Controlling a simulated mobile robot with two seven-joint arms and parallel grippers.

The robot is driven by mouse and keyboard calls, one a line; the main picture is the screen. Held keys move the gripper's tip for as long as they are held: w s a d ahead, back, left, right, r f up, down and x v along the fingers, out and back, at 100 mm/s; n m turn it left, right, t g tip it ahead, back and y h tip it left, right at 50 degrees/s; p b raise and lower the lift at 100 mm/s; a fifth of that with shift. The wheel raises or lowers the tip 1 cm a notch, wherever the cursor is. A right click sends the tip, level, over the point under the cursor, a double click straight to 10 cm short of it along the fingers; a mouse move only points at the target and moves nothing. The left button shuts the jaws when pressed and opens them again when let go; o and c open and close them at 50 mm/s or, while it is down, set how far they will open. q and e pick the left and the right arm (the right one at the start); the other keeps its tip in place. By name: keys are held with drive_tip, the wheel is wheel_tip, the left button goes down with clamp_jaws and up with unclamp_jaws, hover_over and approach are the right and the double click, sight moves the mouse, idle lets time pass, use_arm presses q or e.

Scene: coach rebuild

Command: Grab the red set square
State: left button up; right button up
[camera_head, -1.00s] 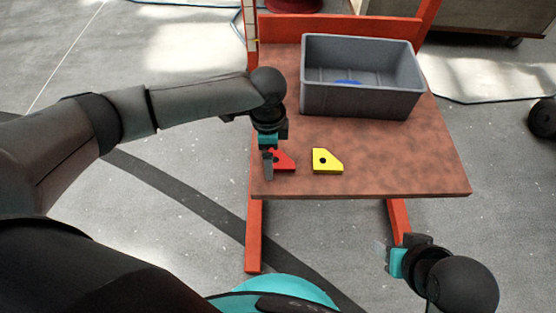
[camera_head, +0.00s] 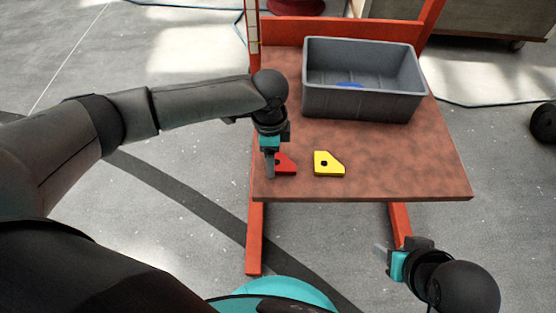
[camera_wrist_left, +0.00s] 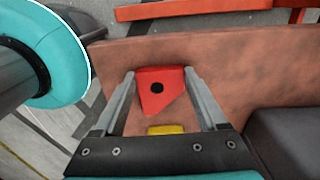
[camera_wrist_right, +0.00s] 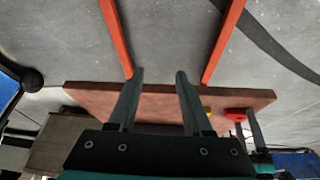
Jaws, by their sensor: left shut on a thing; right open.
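The red set square (camera_head: 286,164) lies near the left front edge of the table, partly hidden by my left gripper (camera_head: 270,170) in the head view. In the left wrist view the red set square (camera_wrist_left: 160,91), with a dark round hole, sits between the two fingers of my left gripper (camera_wrist_left: 159,78). The fingers are shut on its sides. My right gripper (camera_head: 383,258) is open and empty, off the table's front right side and low. Its spread fingers (camera_wrist_right: 158,78) show in the right wrist view.
A yellow set square (camera_head: 328,165) lies just right of the red one. A grey bin (camera_head: 362,104) with something blue (camera_head: 350,85) inside stands at the back of the brown table (camera_head: 420,160). The table's right front is clear.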

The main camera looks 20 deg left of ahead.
use_arm(q)
drive_tip(key=shift+r, duration=0.4)
wheel_tip(320, 180, up, 8)
drive_tip(key=p, duration=0.4)
drive_tip(key=shift+f+p, duration=0.15)
drive_tip(key=shift+p, duration=0.2)
wheel_tip(320, 180, up, 12)
drive_tip(key=p, duration=0.5)
drive_tip(key=shift+f, duration=0.2)
use_arm(e)
drive_tip(key=s+d+f+g, duration=0.1)
drive_tip(key=s+f, duration=0.2)
drive_tip(key=f, duration=0.6)
drive_tip(key=s+d+f+g, duration=0.1)
drive_tip(key=s+d+f, duration=0.1)
drive_tip(key=f, duration=0.8)
drive_tip(key=shift+s+g+h, duration=0.3)
drive_tip(key=shift+s, duration=0.4)
